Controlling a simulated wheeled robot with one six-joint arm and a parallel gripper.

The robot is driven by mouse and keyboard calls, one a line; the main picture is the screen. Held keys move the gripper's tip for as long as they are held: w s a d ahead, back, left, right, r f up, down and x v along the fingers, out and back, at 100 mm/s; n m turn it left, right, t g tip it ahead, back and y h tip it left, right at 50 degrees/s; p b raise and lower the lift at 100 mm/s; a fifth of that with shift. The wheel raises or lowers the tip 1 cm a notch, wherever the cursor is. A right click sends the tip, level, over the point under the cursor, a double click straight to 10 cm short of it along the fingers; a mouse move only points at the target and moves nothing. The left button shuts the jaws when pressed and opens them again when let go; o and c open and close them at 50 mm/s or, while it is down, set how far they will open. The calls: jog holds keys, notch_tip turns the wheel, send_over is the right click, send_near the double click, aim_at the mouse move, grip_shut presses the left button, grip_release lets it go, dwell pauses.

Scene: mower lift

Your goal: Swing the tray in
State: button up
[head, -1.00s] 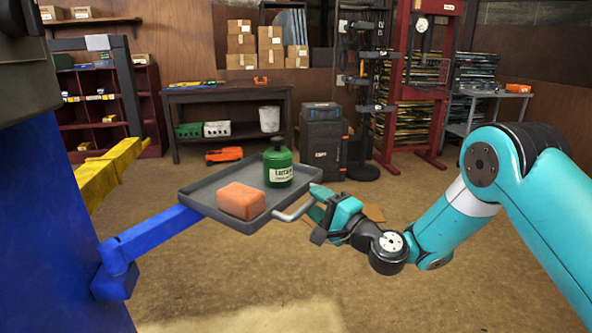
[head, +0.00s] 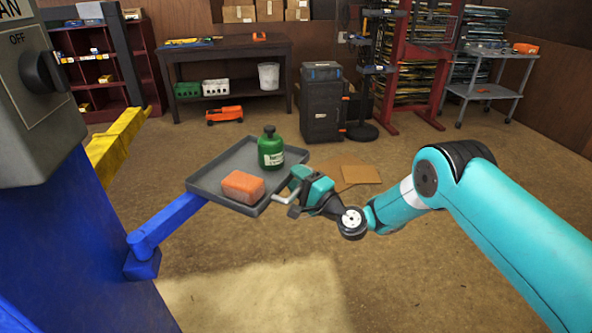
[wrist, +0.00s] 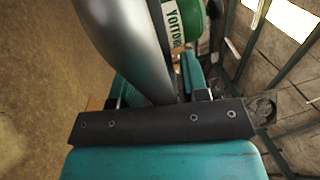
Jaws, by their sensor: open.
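The grey tray (head: 222,180) sits on the end of a blue swing arm (head: 168,221) fixed to the blue post (head: 75,235) at left. An orange block (head: 242,186) and a green bottle (head: 271,148) stand on the tray. A pale bar handle (head: 285,198) sticks out from the tray's right side. My gripper (head: 296,189) is at this handle with its jaws open. In the wrist view the handle (wrist: 128,45) runs between the fingers (wrist: 155,92), and the green bottle (wrist: 184,22) shows behind it. Contact between jaws and handle cannot be told.
A grey box with an OFF switch (head: 42,72) and a yellow arm (head: 115,147) are at left. Flat cardboard (head: 358,174) lies on the floor behind my gripper. A workbench (head: 225,60) and a black case (head: 322,105) stand at the back. Floor in front is clear.

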jog(key=shift+w+a, duration=0.2)
jog(key=shift+w, duration=0.1)
jog(key=shift+r, duration=0.1)
jog(key=c, duration=0.8)
jog(key=shift+w+r, duration=0.1)
grip_shut()
